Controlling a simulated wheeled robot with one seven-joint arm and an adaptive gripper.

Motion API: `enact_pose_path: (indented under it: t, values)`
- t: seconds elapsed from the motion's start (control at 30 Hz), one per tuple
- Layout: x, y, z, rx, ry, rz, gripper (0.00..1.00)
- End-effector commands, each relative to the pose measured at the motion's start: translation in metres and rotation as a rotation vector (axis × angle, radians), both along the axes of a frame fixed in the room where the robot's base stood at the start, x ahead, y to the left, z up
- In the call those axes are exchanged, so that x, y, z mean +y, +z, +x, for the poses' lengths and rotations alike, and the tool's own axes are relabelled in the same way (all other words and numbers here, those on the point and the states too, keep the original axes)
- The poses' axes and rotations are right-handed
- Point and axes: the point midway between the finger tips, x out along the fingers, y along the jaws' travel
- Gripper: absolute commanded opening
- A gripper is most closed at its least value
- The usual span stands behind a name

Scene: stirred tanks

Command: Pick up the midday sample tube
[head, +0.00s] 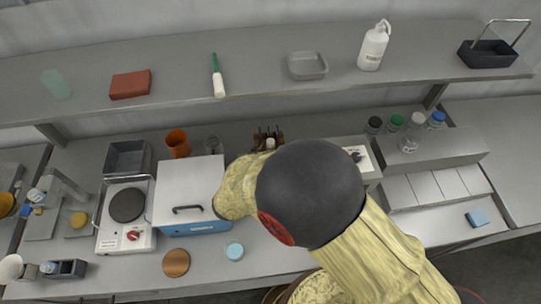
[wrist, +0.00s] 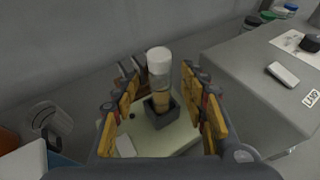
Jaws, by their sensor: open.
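A sample tube (wrist: 160,66) with a white cap and amber contents stands upright in a small dark grey square holder (wrist: 152,118) in the wrist view. No label can be read on it, so I cannot tell whether it is the midday one. My gripper (wrist: 160,82) is open, with its yellow fingers on either side of the tube and gaps to it on both sides. In the head view my arm hides the gripper and most of this spot; a white cap (head: 270,143) shows just behind the arm.
The holder stands on a pale board (wrist: 178,138). A white box with a dark handle (head: 190,187) is left of my arm. Capped bottles (head: 396,122) stand on a grey raised block at right. A shelf (head: 260,80) runs above the bench.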

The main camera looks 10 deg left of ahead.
Motion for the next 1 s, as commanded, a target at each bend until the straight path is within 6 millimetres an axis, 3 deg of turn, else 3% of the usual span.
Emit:
enact_pose_path:
  t: [0.8,1.0]
  values:
    - [0.0001,0.0002,-0.0004,0.0,0.0,0.001,0.0]
    - [0.0001,0.0002,-0.0003,0.0,0.0,0.001,0.0]
